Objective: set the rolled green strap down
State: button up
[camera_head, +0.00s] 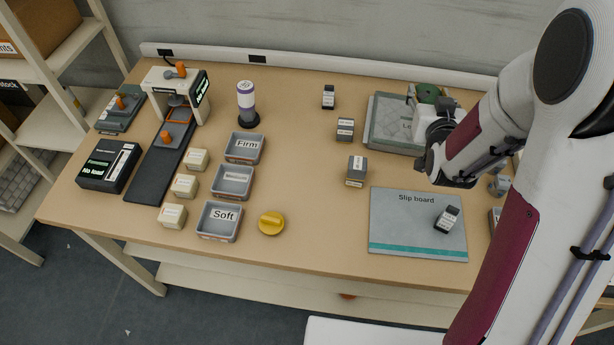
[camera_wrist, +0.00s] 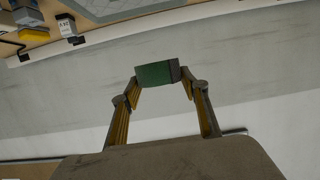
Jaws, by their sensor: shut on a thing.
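The rolled green strap (camera_wrist: 153,75) is between the fingertips of my gripper (camera_wrist: 162,84) in the wrist view, with a dark face at its right end. My gripper is shut on it, with grey wall behind it. In the head view the green strap (camera_head: 428,89) shows near the back right of the table, by the right side of a grey tray (camera_head: 383,132). My arm hides part of the tray and its label. I cannot tell how high the strap is above the tray or table.
A slip board (camera_head: 395,235) lies at the front right with a small labelled block (camera_head: 447,219) on it. Labelled blocks (camera_head: 357,171) stand left of the tray. Bins marked Firm (camera_head: 243,148) and Soft (camera_head: 219,221) stand left of centre.

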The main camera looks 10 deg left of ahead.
jog(key=s+a+f+n+g+y, duration=0.1)
jog(key=s+a+f+n+y, duration=0.2)
jog(key=a, duration=0.4)
jog(key=s+a+f+n+g+y, duration=0.1)
jog(key=a+f+n+g+y, duration=0.15)
jog(key=a+n+y, duration=0.4)
jog(key=s+a+n+g+y, duration=0.4)
jog(key=s+a+g, duration=0.2)
jog(key=s+a, duration=0.4)
jog(key=shift+s+a, duration=0.3)
jog(key=shift+s, duration=0.15)
jog(key=shift+f, duration=0.2)
jog(key=shift+f, duration=2.8)
jog(key=shift+f, duration=0.1)
jog(key=shift+f, duration=2)
jog(key=shift+f, duration=0.7)
